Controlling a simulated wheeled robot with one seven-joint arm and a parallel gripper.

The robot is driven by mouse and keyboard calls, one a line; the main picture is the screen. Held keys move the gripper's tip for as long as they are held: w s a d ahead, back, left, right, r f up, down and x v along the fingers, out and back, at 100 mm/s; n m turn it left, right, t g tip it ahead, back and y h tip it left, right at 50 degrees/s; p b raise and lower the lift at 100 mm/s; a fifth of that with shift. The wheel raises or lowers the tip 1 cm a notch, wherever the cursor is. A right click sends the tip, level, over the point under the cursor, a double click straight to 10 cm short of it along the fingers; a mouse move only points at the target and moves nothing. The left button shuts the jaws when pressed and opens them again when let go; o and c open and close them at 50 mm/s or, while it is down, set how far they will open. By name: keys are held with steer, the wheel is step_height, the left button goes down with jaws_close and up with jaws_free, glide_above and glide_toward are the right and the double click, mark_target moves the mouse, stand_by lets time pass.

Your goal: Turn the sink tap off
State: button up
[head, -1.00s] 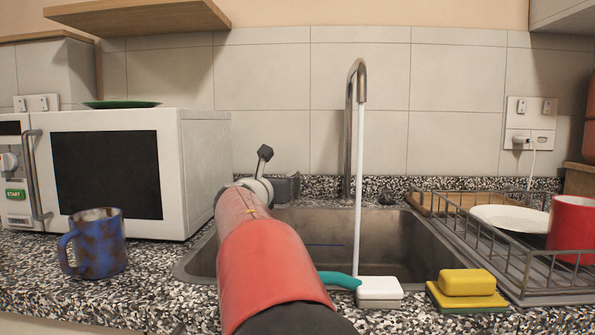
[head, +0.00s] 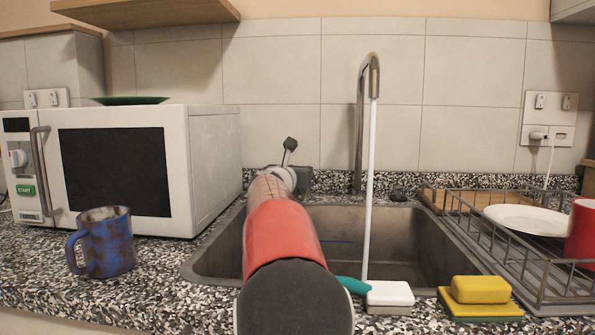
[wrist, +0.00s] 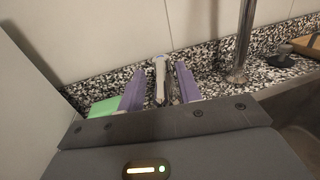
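The tap's tall metal spout (head: 373,75) rises behind the sink, and a white stream of water (head: 368,200) runs from it into the basin. The spout's lower part also shows in the wrist view (wrist: 243,45). My gripper (wrist: 158,92) is open, with its two purple fingers pointing at the counter strip behind the sink, left of the spout. A slim silver upright piece, probably the tap handle (wrist: 160,75), shows between the fingers. I cannot tell whether a finger touches it. In the head view my arm hides the fingers and this piece.
The sink (head: 410,240) lies under my arm. A white microwave (head: 215,160) and a blue mug (head: 103,242) stand left. A dish rack (head: 548,270) with a plate (head: 525,219) is right. A white-headed brush (head: 390,294) and yellow sponge (head: 480,290) lie in front.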

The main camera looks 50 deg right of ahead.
jaws_close()
steer(key=shift+s, duration=0.1)
steer(key=shift+s+d+n+t+y+b, duration=0.25)
steer(key=shift+n+t+y+b, duration=0.3)
steer(key=shift+t, duration=0.3)
steer(key=shift+s+d+n+t+y+b, duration=0.15)
steer(key=shift+s+n+t+y+b, duration=0.2)
steer(key=shift+n+t+y, duration=0.35)
steer(key=shift+w, duration=0.1)
jaws_free()
steer(key=shift+h, duration=0.25)
steer(key=b+v, duration=0.1)
steer(key=v, duration=0.7)
